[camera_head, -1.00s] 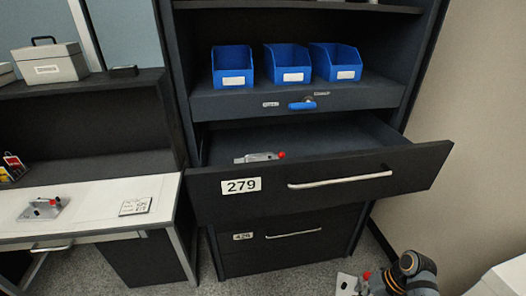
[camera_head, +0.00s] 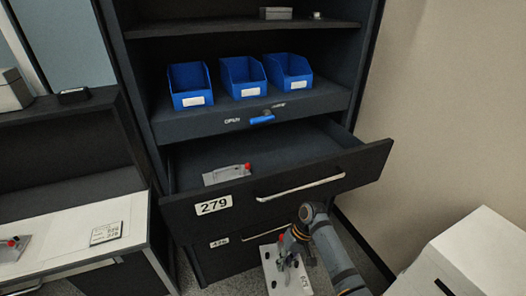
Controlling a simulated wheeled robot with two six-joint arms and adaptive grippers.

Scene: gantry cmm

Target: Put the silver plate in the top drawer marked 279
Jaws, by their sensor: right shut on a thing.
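My right gripper (camera_head: 290,247) comes in from the lower right and is shut on a silver plate (camera_head: 271,272) with a red knob. It holds the plate tilted, in front of the lower drawer and below the front of the open drawer. The top drawer marked 279 (camera_head: 290,196) is pulled out. Inside it, toward the left front, lies another silver plate with a red tip (camera_head: 226,175). The rest of the drawer floor in view is bare. My left gripper is not in view.
A lower drawer (camera_head: 222,256) is shut. Above, a shelf with a blue handle (camera_head: 262,119) holds three blue bins (camera_head: 243,78). A white bench (camera_head: 60,238) at left holds another silver plate (camera_head: 12,250) and a label card. A white box (camera_head: 460,255) stands at right.

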